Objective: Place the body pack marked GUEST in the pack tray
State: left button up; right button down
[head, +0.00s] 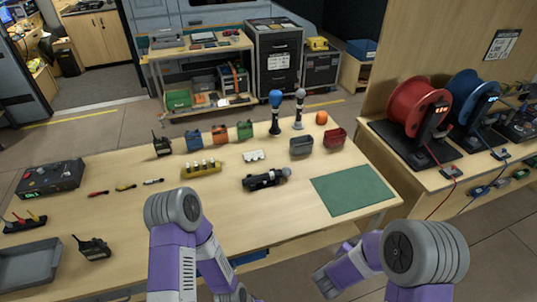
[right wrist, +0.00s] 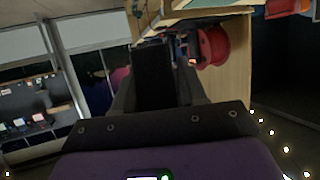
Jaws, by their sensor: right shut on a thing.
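In the right wrist view my right gripper (right wrist: 158,98) is shut on a dark, block-shaped thing (right wrist: 155,72). No marking on it can be read, so I cannot tell whether it is the GUEST pack. In the head view a black pack with a stub antenna (head: 95,248) lies at the table's near left, and a similar one (head: 162,146) stands farther back. Their labels are too small to read. A shallow grey tray (head: 30,268) at the near left corner looks empty. Both arms show in the head view, but their fingertips are hidden or outside it.
A control box (head: 50,180) sits at the table's left. Small coloured packs (head: 220,134), a yellow holder (head: 201,171), microphones (head: 275,115), grey (head: 301,146) and red (head: 334,139) bins line the back. A green mat (head: 352,190) lies right.

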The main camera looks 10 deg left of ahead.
aim_at(41, 266)
jog(key=u, duration=0.55)
jog(key=k, duration=1.3)
jog(key=u, duration=1.5)
jog(key=i, duration=1.8)
jog(key=z, duration=0.35)
